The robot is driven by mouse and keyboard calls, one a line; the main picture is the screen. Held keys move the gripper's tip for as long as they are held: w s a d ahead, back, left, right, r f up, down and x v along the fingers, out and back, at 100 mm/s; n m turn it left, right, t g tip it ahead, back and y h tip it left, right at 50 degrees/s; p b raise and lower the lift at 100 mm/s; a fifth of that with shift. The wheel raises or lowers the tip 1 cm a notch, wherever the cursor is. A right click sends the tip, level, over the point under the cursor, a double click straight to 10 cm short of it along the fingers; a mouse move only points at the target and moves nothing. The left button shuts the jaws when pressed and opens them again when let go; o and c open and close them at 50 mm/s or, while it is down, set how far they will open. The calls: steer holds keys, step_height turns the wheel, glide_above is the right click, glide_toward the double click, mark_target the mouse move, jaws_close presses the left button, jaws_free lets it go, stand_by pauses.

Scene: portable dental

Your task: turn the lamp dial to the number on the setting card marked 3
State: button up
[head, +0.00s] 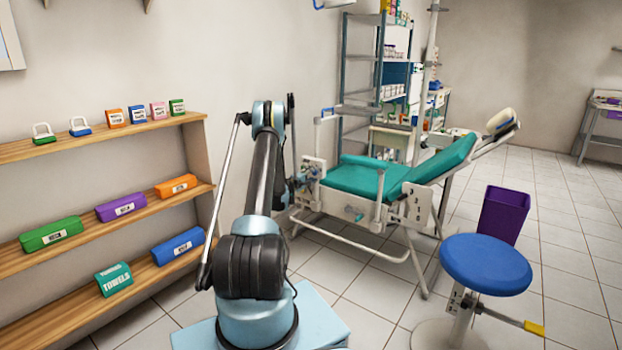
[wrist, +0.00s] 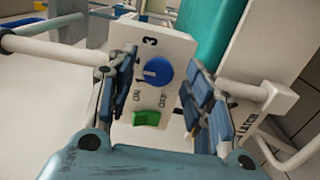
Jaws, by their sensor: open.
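A round blue dial (wrist: 158,71) with a pale mark sits on a white panel (wrist: 180,47) in the wrist view. A black 3 is printed above the dial, with what looks like a 1 at its left. A green switch (wrist: 146,118) and small lettering are below it. My gripper (wrist: 163,66) is open, one finger on each side of the dial in the picture. I see no contact with the dial, but the depth gap is hard to judge. In the head view my gripper is mostly hidden beside the chair. I cannot make out a separate setting card marked 3.
The reclined green dental chair (head: 372,182) stands ahead, with white rails around its frame. A blue stool (head: 486,264) and a purple bin (head: 503,215) are at the right. A wooden shelf (head: 95,214) with several boxes is at the left.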

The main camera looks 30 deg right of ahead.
steer(key=v, duration=1.2)
stand_by(0.3)
steer(key=s+a+r+m+g+y, duration=0.1)
steer(key=s+a+r, duration=0.1)
steer(key=a+r, duration=0.35)
steer(key=s+a+r+m+y, duration=0.1)
steer(key=a+r+m+y, duration=0.15)
steer(key=r, duration=0.55)
steer(key=s+a+r+g+y, duration=0.1)
steer(key=s+a+r+y, duration=0.1)
steer(key=s+a+r, duration=0.3)
steer(key=s+a+r+y, duration=0.1)
steer(key=s+a+r, duration=0.1)
steer(key=s+a, duration=0.45)
steer(key=s+a+f+g+y, duration=0.1)
steer(key=s+a+f+y, duration=0.1)
steer(key=s+a, duration=0.7)
steer(key=s+a+f+g+y, duration=0.1)
steer(key=s+a+f+y, duration=0.2)
steer(key=s+a, duration=0.7)
steer(key=s+a+f+y, duration=0.2)
steer(key=s+a+y, duration=0.3)
steer(key=s+a, duration=0.5)
steer(key=s+m, duration=0.1)
steer(key=s, duration=0.5)
steer(key=shift+s+a+f+g, duration=0.2)
steer(key=shift+s+f+g, duration=0.2)
